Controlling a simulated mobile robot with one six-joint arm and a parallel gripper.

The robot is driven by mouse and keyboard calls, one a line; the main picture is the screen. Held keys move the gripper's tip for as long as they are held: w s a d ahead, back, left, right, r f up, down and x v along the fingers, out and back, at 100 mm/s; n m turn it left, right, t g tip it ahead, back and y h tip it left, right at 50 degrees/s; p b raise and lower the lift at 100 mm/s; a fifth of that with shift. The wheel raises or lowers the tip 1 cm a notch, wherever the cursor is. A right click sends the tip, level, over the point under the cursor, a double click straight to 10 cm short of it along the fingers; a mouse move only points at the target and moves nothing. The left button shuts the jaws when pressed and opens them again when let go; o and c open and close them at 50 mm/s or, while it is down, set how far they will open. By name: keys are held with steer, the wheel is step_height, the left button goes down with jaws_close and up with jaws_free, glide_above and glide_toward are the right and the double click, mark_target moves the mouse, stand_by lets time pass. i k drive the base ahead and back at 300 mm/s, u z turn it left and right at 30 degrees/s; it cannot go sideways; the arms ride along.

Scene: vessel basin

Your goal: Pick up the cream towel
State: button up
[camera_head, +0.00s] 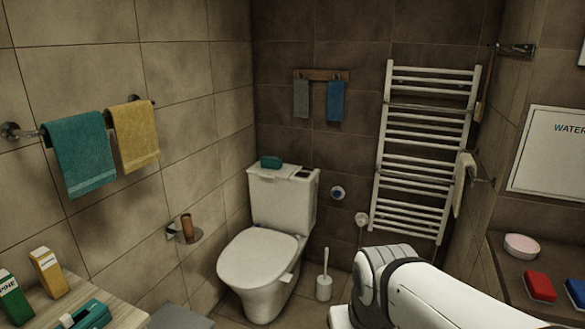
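A cream towel (462,182) hangs from a short wall holder on the right wall, beside the right edge of the white towel radiator. It looks narrow from this angle and partly overlaps the radiator in the picture. White and black links of my arm show at the bottom right, below and in front of the towel. My gripper is out of view, so nothing shows of its fingers or of what it holds.
A yellow towel (136,135) and a teal towel (80,155) hang on the left wall. The toilet (262,262) and toilet brush (324,288) stand ahead. The radiator (414,152) is at the back. A ledge at right bears a pink dish (521,246) and a red box (540,287).

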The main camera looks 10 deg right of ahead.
mark_target(466, 160)
steer(key=z, duration=0.6)
steer(key=i, duration=1.3)
steer(key=z, duration=0.65)
steer(key=k, duration=0.9)
steer(key=z, duration=0.2)
steer(key=i, duration=0.9)
steer(key=u, duration=0.1)
